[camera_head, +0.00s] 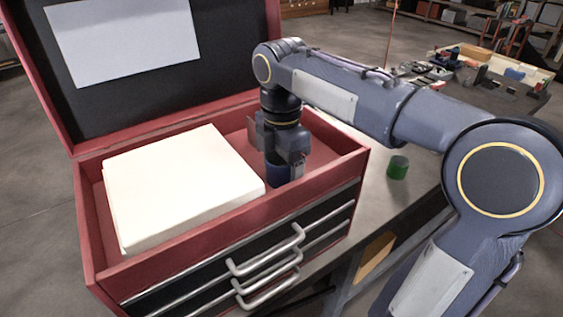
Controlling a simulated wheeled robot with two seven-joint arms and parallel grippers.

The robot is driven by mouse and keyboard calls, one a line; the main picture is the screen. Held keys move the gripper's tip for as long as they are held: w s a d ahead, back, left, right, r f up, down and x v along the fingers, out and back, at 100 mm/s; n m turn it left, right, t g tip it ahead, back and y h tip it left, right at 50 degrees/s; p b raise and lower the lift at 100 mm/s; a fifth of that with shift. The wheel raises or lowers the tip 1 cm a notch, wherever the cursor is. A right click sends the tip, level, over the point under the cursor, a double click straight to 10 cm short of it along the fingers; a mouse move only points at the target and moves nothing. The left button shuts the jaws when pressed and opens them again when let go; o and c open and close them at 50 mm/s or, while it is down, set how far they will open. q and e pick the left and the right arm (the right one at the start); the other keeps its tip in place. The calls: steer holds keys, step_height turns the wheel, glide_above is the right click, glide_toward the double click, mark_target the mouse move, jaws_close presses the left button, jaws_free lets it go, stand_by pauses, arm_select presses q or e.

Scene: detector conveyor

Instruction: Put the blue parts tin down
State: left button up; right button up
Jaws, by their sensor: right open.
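The blue parts tin (278,175) stands in the top compartment of the red tool chest (324,192), right of a white block. My right gripper (282,160) points down over the tin, with its jaws open around the tin's upper part. The gripper hides the top of the tin. The tin's base seems to rest on the red compartment floor, but I cannot tell for sure. My left gripper does not show.
The white block (180,185) fills the compartment's left part. The chest lid (30,75) stands open behind, with a white sheet on it. A green cylinder (398,167) stands on the bench to the right. Drawer handles (265,250) stick out in front.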

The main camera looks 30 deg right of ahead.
step_height(320, 180, up, 12)
steer(key=p, duration=0.1)
steer(key=shift+r, duration=0.15)
